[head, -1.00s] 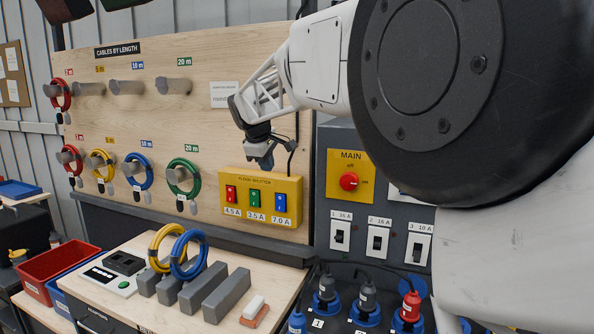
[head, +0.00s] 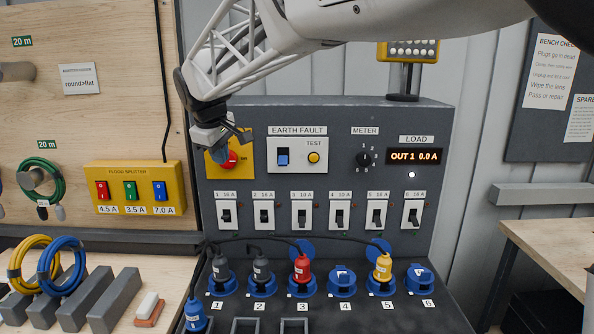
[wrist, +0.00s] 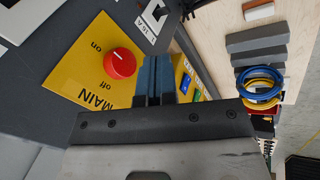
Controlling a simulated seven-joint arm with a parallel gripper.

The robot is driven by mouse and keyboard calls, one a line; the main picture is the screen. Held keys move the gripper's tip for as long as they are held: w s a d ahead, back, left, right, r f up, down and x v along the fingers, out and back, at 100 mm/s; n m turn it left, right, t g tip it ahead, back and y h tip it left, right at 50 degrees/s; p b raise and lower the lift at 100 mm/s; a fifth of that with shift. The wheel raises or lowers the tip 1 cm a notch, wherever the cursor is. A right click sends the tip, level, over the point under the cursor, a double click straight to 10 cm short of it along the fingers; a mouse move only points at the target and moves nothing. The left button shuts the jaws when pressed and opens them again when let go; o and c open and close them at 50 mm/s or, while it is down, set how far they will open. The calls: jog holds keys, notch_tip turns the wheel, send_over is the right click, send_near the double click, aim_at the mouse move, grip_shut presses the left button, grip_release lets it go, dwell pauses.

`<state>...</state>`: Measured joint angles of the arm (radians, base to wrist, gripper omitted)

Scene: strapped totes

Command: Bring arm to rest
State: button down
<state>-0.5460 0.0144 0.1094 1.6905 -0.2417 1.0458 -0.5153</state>
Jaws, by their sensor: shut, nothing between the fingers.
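My gripper (head: 218,152) is shut and empty. In the head view it is in front of the grey panel's upper left, partly covering the yellow MAIN plate and its red knob (head: 230,160). In the wrist view the shut blue-grey fingers (wrist: 153,75) are beside the yellow MAIN plate (wrist: 75,75), with the red knob (wrist: 120,63) to their left. My arm reaches in from the top right of the head view.
The grey panel (head: 330,230) carries a row of breakers, sockets with several plugs, and a lit LOAD display (head: 415,156). The yellow flood splitter (head: 133,185) is to the left. Yellow (head: 33,262) and blue (head: 62,268) cable coils rest on the left bench.

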jog(key=s+d+f+m+g, duration=0.1)
jog(key=s+d+f+m, duration=0.2)
jog(key=s+d, duration=0.7)
jog(key=s+d+f+m, duration=0.25)
jog(key=s+d, duration=0.25)
jog(key=d, duration=0.9)
jog(key=s+d+f+m, duration=0.2)
jog(key=s+d+f, duration=0.2)
jog(key=s, duration=0.3)
jog(key=s+d+f+m, duration=0.3)
jog(key=s+d+f, duration=0.1)
jog(key=s, duration=0.4)
jog(key=s+d+f+m, duration=0.3)
jog(key=s+d+f, duration=0.1)
jog(key=s, duration=0.3)
jog(key=shift+s+d+f+g, duration=0.3)
jog(key=shift+d+f, duration=0.1)
jog(key=shift+d, duration=0.05)
jog(key=c, duration=1.8)
grip_release()
jog(key=shift+c, duration=0.2)
